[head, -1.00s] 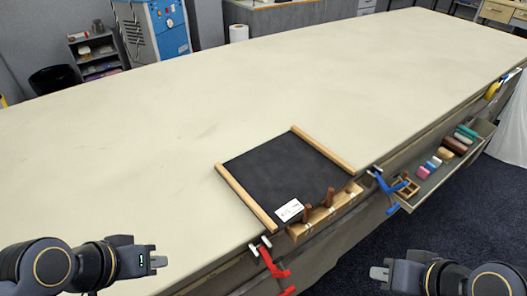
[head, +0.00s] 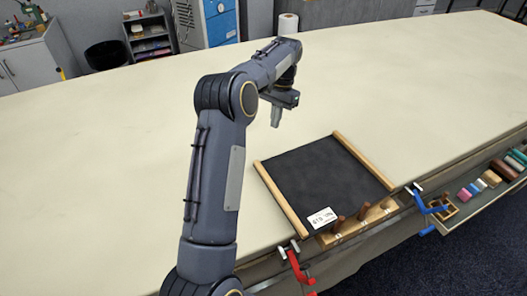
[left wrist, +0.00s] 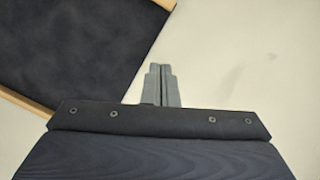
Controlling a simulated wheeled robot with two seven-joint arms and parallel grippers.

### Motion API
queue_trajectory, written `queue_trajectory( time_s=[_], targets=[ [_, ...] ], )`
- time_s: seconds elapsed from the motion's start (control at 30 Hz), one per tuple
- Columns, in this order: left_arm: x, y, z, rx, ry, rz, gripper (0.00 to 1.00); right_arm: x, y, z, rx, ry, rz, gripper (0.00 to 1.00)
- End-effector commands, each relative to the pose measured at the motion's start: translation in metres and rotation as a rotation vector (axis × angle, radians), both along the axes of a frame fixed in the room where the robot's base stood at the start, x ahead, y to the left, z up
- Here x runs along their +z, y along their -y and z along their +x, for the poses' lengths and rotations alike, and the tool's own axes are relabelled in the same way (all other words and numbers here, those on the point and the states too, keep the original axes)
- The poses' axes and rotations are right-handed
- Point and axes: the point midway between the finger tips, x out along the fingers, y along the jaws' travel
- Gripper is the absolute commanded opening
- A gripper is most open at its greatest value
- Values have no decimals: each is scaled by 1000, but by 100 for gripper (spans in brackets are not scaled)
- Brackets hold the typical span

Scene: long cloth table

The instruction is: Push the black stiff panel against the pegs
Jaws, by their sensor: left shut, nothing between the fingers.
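The black stiff panel (head: 320,178) lies flat on the cloth table, with a pale wooden strip along its left and right sides and a white label near its front edge. It also shows in the left wrist view (left wrist: 75,45), at upper left. Brown pegs (head: 340,224) stand on a wooden block at the table's front edge, beside the panel's front side. I cannot tell whether panel and pegs touch. My left gripper (head: 275,122) is shut and empty, pointing down beyond the panel's far left corner, apart from it. Its fingers show in the left wrist view (left wrist: 163,72). My right gripper is out of view.
A red clamp (head: 298,268) and a blue clamp (head: 428,207) grip the table's front edge on either side of the peg block. A tray (head: 465,212) with colored blocks hangs at the right. The cloth table (head: 400,95) is clear behind the panel.

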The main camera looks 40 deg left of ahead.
Motion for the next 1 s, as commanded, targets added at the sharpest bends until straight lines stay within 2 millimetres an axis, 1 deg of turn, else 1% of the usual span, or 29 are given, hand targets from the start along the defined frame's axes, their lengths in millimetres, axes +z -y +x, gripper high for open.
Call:
queue_trajectory(
  time_s=[0.03,0.1,0.27,0.37,0.7,0.77,0.9,1.0],
  targets=[
    [-6,-2,4,0,-15,5,0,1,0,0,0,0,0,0],
    [-11,-4,6,-1,-26,10,0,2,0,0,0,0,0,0],
    [-24,-5,4,-2,-34,12,0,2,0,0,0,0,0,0],
    [-41,-4,-1,-2,-36,10,0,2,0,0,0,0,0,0],
    [-110,-4,-19,-2,-35,10,0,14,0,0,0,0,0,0],
    [-106,-4,-28,0,-31,11,0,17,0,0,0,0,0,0],
    [-106,-3,-45,-2,-31,10,0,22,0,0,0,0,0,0],
    [-107,-3,-52,-2,-29,10,0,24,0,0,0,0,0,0]
  ],
)
